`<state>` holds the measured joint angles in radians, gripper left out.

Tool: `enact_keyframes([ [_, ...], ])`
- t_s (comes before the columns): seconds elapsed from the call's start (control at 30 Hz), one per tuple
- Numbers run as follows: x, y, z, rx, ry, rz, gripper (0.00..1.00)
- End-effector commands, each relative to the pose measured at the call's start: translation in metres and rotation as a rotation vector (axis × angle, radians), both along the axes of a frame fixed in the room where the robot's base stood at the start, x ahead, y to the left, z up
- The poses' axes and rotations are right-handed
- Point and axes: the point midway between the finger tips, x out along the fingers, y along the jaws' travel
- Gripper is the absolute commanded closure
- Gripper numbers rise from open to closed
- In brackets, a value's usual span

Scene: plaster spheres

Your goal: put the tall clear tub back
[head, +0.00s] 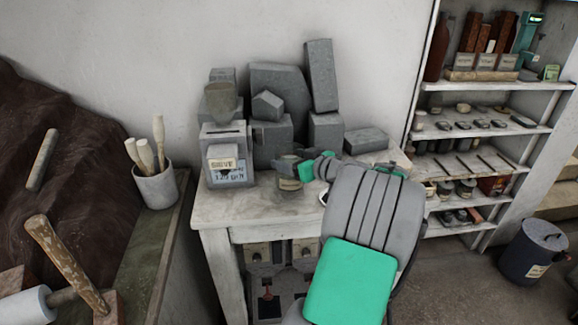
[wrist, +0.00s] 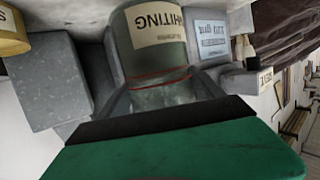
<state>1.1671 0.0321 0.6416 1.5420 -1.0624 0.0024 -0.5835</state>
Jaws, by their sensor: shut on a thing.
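The tall clear tub (wrist: 155,72) with a cream WHITING label fills the upper middle of the wrist view. A thin red line runs around it. In the head view, a small greenish tub with a tan label (head: 289,185) stands out at my gripper (head: 291,172), over the front part of the white table (head: 255,212). My gripper is shut on the tub; it also shows in the wrist view (wrist: 155,98), with a finger on each side. My arm hides part of the table. I cannot tell whether the tub's base touches the tabletop.
Grey blocks (head: 277,85) are stacked behind the gripper. A pot of mallets (head: 156,185) stands farther left. A white shelf unit (head: 487,130) is at right. The table's front left is clear.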

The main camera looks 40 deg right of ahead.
Motion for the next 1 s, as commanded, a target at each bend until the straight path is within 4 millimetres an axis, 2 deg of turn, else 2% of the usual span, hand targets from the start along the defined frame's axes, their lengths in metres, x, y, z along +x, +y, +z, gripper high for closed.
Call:
enact_keyframes([
  [0.07,0.007,0.005,-0.01,0.006,0.003,0.001,0.81],
  [0.2,0.005,0.003,-0.032,0.004,0.002,0.0,0.81],
  [0.6,0.005,0.003,-0.042,0.0,-0.001,0.0,0.81],
  [0.63,0.005,0.003,-0.042,0.001,0.001,0.0,0.23],
  [0.9,0.005,0.003,-0.041,0.002,0.001,-0.001,0.02],
  [1.0,0.005,0.003,-0.041,0.002,0.001,-0.001,0.02],
])
